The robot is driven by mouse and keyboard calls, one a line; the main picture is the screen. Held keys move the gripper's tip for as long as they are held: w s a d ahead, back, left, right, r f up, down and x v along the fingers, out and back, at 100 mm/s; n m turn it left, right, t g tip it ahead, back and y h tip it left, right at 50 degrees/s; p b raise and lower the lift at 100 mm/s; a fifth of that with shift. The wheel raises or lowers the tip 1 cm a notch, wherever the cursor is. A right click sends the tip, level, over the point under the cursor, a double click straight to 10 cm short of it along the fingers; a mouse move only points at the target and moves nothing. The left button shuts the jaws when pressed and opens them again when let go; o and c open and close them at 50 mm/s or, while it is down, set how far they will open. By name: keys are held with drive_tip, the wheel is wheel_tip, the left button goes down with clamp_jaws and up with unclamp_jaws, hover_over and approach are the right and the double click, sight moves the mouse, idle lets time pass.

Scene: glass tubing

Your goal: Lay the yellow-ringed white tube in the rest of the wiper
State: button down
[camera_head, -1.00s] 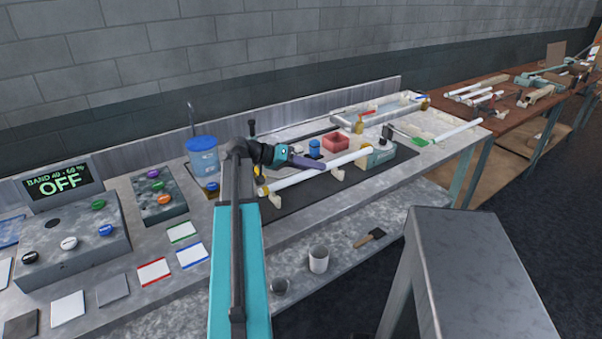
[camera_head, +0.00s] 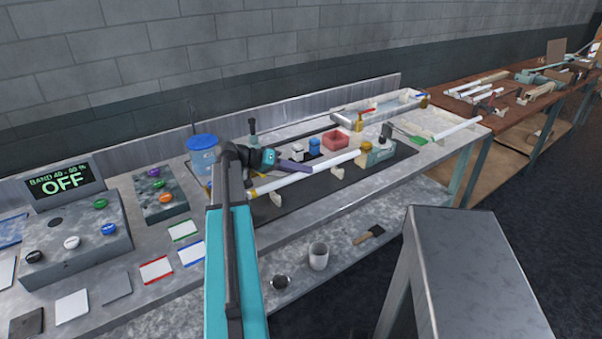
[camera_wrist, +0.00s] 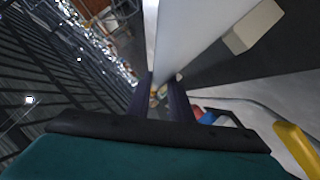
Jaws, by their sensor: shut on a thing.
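The white tube (camera_head: 322,164) lies slantwise over the dark mat, with a yellow ring (camera_head: 253,192) at its near left end. My gripper (camera_head: 305,168) is shut on the tube around its middle. In the wrist view the tube (camera_wrist: 187,35) runs up from between my two fingers (camera_wrist: 160,95). Pale rest blocks stand below the tube, one near its left end (camera_head: 276,199) and one further right (camera_head: 338,173); I cannot tell whether it touches them. A teal-and-white device (camera_head: 378,154), possibly the wiper, stands by the tube's right end.
A red bin (camera_head: 336,140) and a blue-capped jar (camera_head: 314,146) stand behind the tube. A blue-lidded tub (camera_head: 203,155) is left of my gripper. Another white tube (camera_head: 457,129) lies at the right end of the bench. A control box (camera_head: 75,240) is at left.

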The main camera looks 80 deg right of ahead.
drive_tip(key=shift+f, duration=0.75)
drive_tip(key=shift+f+b, duration=0.3)
drive_tip(key=shift+f, duration=0.1)
drive_tip(key=c, duration=1.6)
unclamp_jaws()
drive_tip(key=shift+r, duration=0.15)
drive_tip(key=shift+r+p, duration=0.35)
drive_tip(key=shift+p, duration=0.15)
drive_tip(key=b+v, duration=0.3)
drive_tip(key=v, duration=0.9)
drive_tip(key=shift+s+a, duration=0.1)
drive_tip(key=shift+f, duration=0.1)
